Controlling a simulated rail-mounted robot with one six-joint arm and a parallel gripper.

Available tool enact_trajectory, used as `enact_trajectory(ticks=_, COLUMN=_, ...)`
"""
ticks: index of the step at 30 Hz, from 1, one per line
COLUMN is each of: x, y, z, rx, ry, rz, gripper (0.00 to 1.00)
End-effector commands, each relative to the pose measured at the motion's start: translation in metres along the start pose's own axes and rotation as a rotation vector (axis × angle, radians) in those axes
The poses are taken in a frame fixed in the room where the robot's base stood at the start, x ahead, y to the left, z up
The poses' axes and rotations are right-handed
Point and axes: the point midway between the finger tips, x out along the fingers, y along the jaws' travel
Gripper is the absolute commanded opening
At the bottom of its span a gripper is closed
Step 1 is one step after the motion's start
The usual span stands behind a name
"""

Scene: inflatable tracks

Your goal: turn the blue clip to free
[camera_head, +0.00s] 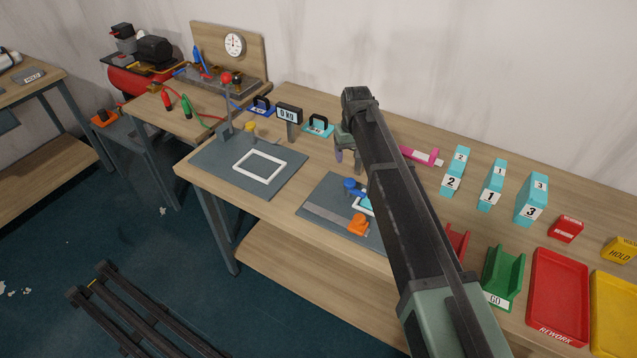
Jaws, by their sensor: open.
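The blue clip (351,185) stands on the right-hand dark grey plate (325,203), near its back edge. Whether it is set to clamp or free cannot be told at this size. An orange clip (358,225) stands on the same plate, nearer the front edge. A white and light blue piece (365,206) lies between the two clips, partly hidden by my arm. My gripper (347,160) points down behind and slightly above the blue clip in the picture. It is open and appears apart from the clip, with nothing visible between its fingers.
A left dark plate (228,172) bears a white frame and a yellow knob (250,127). A scale display (289,113) stands behind. Numbered cyan blocks (490,185), a green GO holder (503,275) and a red REWORK tray (560,285) are at right. My arm hides part of the bench.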

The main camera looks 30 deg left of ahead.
Motion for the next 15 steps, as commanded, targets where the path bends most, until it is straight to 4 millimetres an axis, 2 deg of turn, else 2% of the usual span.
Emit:
enact_trajectory(ticks=1, x=0.000, y=0.002, z=-0.006, rx=-0.008, ry=0.000, rz=0.000, gripper=0.67)
enact_trajectory(ticks=5, x=0.002, y=0.002, z=-0.001, rx=-0.021, ry=0.000, rz=0.000, gripper=0.67)
enact_trajectory(ticks=8, x=0.011, y=0.002, z=0.000, rx=-0.020, ry=0.000, rz=0.000, gripper=0.67)
enact_trajectory(ticks=11, x=0.028, y=0.002, z=0.000, rx=-0.020, ry=0.000, rz=0.000, gripper=0.67)
enact_trajectory(ticks=15, x=0.062, y=0.002, z=0.000, rx=-0.019, ry=0.000, rz=0.000, gripper=0.67)
